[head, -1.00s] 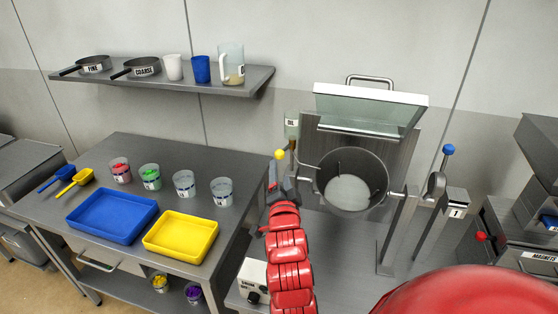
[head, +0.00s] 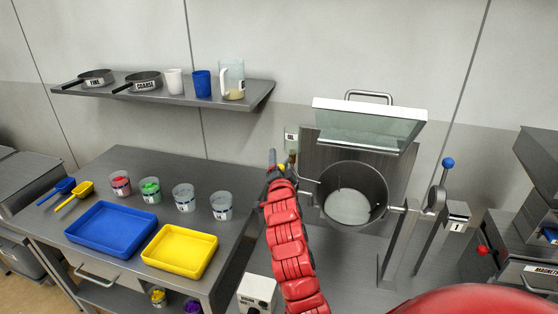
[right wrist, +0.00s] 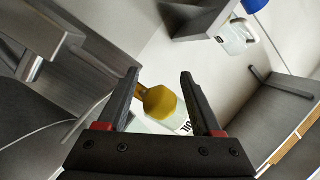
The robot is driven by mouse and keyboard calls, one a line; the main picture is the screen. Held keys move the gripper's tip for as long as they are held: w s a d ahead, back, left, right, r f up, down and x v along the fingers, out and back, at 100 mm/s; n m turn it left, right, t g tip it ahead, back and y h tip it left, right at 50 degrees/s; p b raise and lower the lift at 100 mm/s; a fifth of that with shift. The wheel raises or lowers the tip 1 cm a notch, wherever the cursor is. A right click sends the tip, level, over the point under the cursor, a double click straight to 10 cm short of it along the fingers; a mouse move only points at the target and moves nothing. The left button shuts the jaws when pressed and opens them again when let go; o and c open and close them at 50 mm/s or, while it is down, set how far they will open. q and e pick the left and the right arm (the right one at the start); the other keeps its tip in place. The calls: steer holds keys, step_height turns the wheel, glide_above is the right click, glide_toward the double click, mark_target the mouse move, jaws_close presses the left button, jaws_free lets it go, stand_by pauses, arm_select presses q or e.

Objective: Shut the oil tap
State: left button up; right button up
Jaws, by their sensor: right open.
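The oil tap has a yellow knob (right wrist: 160,102), seen close up in the right wrist view between my open fingers, with a gap on both sides. In the head view the OIL label (head: 291,139) is on the wall left of the kettle, and the knob is mostly hidden behind my right gripper (head: 273,160). The right wrist view shows my right gripper (right wrist: 160,75) open, its fingers pointing past the knob. I cannot tell whether a finger touches it. My left gripper is not in view.
The steel kettle (head: 352,205) with its raised lid (head: 368,125) stands right of my arm. A table (head: 122,160) with a blue tray (head: 110,229), a yellow tray (head: 180,251) and several jars is to the left. A blue-topped lever (head: 447,163) stands at the right.

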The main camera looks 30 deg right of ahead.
jaws_close()
stand_by(0.4)
stand_by(1.1)
